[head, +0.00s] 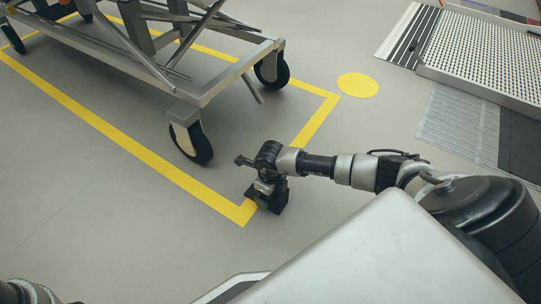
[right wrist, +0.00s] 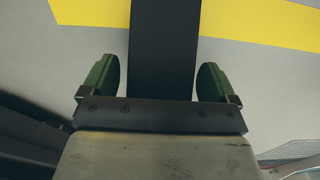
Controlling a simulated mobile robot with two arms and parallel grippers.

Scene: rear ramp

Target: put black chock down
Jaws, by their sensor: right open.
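The black chock (head: 277,200) is low at the near corner of the yellow floor line, under my right gripper (head: 266,187). In the right wrist view the chock (right wrist: 165,45) shows as a dark band between the two green fingers of the right gripper (right wrist: 160,82). The fingers are open, with a narrow gap on each side of the chock. The gripper partly hides the chock in the head view. My left gripper is out of view; only a bit of my left arm shows at the bottom left.
A wheeled metal cart (head: 195,85) stands inside the yellow line (head: 110,128), its near caster (head: 193,142) up and left of the chock. A yellow disc (head: 357,85) and a metal ramp (head: 480,55) lie farther right. The floor at left is clear.

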